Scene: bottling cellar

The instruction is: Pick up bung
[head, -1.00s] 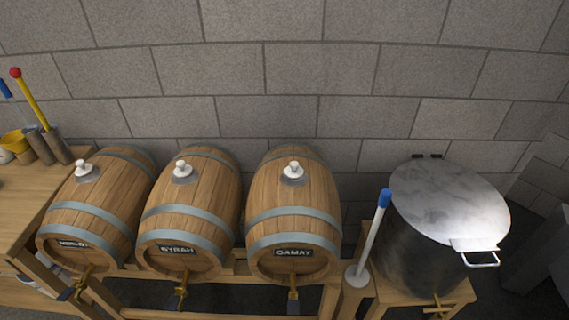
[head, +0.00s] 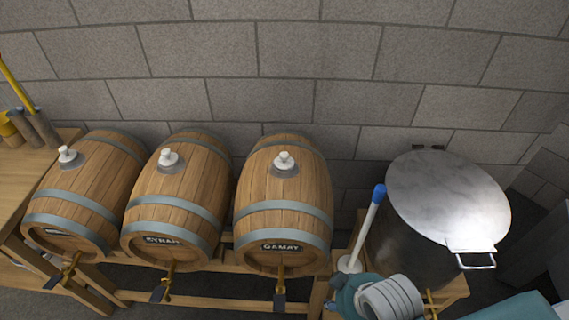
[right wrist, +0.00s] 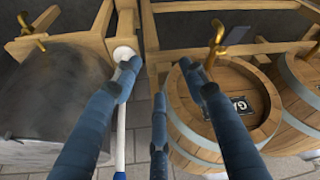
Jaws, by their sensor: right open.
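Three white bungs sit upright in the tops of three wooden barrels in the head view: one on the left barrel (head: 67,154), one on the SYRAH barrel (head: 168,158) and one on the GAMAY barrel (head: 284,160). My right arm enters the head view at the bottom, right of the GAMAY barrel. My left gripper is not in view.
A white rod with a blue end (head: 367,225) stands between the GAMAY barrel and a large lidded metal vat (head: 445,200). The rod also shows by the fingers in the right wrist view (right wrist: 121,130). A block wall (head: 300,60) rises behind; a wooden bench (head: 25,180) is at left.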

